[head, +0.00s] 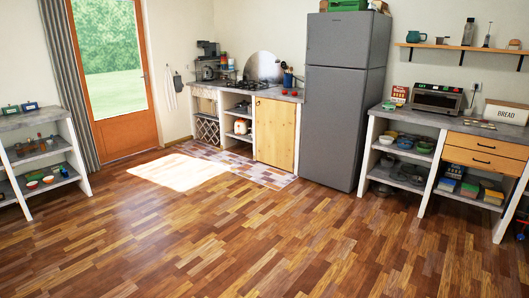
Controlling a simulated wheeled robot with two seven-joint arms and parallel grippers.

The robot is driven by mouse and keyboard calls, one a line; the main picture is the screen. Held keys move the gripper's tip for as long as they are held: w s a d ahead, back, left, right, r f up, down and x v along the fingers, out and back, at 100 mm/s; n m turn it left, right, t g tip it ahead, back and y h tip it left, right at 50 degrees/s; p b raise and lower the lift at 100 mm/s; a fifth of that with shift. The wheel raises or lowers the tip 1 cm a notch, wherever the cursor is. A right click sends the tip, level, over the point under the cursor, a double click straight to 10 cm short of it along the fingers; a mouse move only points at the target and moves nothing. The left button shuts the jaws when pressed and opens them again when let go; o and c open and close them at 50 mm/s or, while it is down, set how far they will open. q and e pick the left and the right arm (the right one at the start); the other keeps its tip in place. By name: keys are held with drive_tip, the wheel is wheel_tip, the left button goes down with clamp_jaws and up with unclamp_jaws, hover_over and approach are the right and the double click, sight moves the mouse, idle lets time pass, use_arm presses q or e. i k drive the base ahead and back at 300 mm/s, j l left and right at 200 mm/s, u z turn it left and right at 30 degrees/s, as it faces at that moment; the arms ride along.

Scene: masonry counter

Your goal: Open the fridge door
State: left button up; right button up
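The grey fridge (339,125) stands against the back wall, right of centre in the head view. It has a smaller upper door (337,42) and a taller lower door (330,128), with a thin seam between them. Both doors look shut. I cannot make out a handle clearly at this size. Neither of my grippers shows in the head view. The fridge is across the room from me, with open floor in front of it.
Wide wooden floor (230,235) is clear up to the fridge. Left of it is a masonry counter with a wooden cabinet door (275,133); right, a counter holds a toaster oven (437,98) and bread box (505,112). Shelves (40,150) stand at the far left.

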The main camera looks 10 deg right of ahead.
sight(334, 97)
drive_tip(key=i+z, duration=0.15)
drive_tip(key=i, duration=2.9)
